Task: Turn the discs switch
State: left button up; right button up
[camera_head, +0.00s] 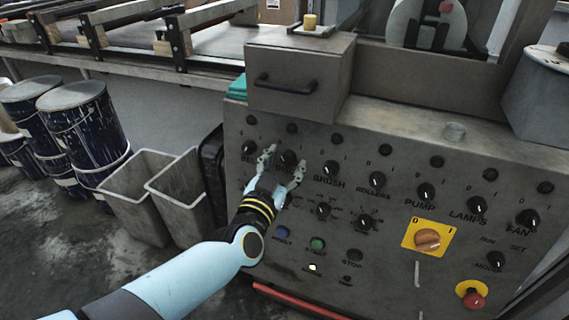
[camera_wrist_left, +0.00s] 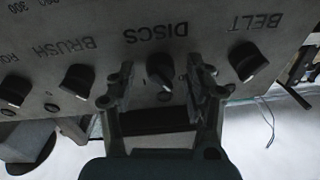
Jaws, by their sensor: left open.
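The discs switch is a black rotary knob (camera_head: 287,158) on the upper left of the grey control panel (camera_head: 390,240). In the left wrist view the same discs knob (camera_wrist_left: 160,70) sits beside its upside-down DISCS label. My left gripper (camera_head: 284,164) is open, with one finger on each side of the knob. In the wrist view the left gripper (camera_wrist_left: 160,88) shows a gap between each finger and the knob; I cannot tell how deep the fingers reach around it. My right gripper is not in view.
The belt knob (camera_wrist_left: 247,62) and brush knob (camera_wrist_left: 77,80) flank the discs knob closely. A grey box with a handle (camera_head: 300,80) juts out above. An orange rotary switch (camera_head: 428,239) and red button (camera_head: 473,298) are lower right. Bins (camera_head: 140,200) and drums (camera_head: 80,130) stand left.

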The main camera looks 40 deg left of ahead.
pick_arm(q)
jog(key=shift+c, duration=0.2)
grip_shut()
dwell(0.3)
jog(key=shift+r+m+p, duration=0.15)
jog(key=shift+m+p, duration=0.7)
jog(key=shift+m, duration=0.15)
jog(key=m+h+p, duration=0.1)
jog(key=m+p, duration=0.1)
jog(key=m, duration=0.2)
jog(key=shift+a+p, duration=0.1)
jog(key=shift+p, duration=0.25)
jog(key=m+h+p, duration=0.1)
jog(key=m+p, duration=0.1)
jog(key=m, duration=0.2)
jog(key=shift+m+h+p, duration=0.4)
jog(key=shift+m+p, duration=0.35)
jog(key=shift+m, duration=1.25)
